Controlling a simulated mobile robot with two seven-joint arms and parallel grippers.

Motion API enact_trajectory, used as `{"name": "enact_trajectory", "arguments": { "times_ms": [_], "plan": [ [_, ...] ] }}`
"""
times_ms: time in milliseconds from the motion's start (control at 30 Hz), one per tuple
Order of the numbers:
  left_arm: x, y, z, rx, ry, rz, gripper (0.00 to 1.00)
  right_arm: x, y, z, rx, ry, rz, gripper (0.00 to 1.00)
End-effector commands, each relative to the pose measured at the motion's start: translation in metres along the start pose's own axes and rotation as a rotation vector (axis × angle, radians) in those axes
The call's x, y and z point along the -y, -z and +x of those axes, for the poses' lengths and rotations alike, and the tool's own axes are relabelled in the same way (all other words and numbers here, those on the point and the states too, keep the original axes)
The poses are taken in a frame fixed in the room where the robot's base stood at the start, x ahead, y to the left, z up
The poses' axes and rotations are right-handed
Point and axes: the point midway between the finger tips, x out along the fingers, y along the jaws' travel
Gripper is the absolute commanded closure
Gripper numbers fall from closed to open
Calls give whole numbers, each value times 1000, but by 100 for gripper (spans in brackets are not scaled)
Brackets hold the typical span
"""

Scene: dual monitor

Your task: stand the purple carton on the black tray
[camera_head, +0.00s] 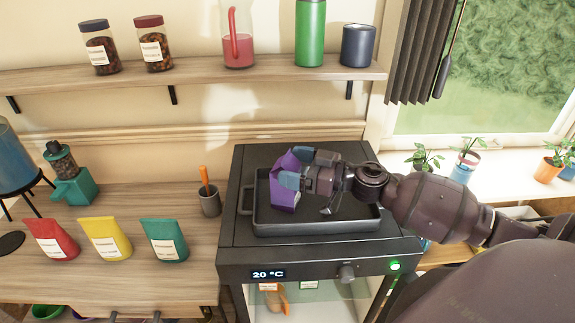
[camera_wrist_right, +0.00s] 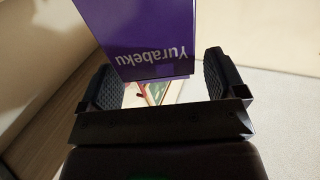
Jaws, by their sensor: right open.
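The purple carton (camera_head: 284,198) is at the left part of the black tray (camera_head: 320,229) in the head view. It looks upright, with its base on or just over the tray floor; contact cannot be made out clearly. My right gripper (camera_head: 297,169) comes from the right, with its blue fingertips around the carton's upper part. In the right wrist view the carton (camera_wrist_right: 135,40) with its printed name lies between the two dark fingers of the gripper (camera_wrist_right: 165,82). The fingers are spread, with a gap beside the carton. My left gripper is not in view.
The tray sits on a black oven (camera_head: 232,225) showing 20 °C. Left of it are a grey cup (camera_head: 209,200) and green (camera_head: 164,241), yellow (camera_head: 105,238) and red (camera_head: 51,239) pouches. A shelf (camera_head: 200,79) with jars runs above. The tray's right part is mostly free under my arm.

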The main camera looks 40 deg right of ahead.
Motion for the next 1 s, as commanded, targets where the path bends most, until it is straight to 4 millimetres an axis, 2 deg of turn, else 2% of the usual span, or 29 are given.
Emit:
{"name": "enact_trajectory", "arguments": {
  "times_ms": [200,400,600,1000],
  "plan": [
    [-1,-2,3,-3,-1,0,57,0,-2,-31,2,0,1,11],
    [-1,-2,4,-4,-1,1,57,0,-1,-49,1,0,1,11],
    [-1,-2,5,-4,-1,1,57,0,0,-56,0,1,0,11],
    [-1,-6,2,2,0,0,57,0,0,-56,0,1,0,11]
  ]
}}
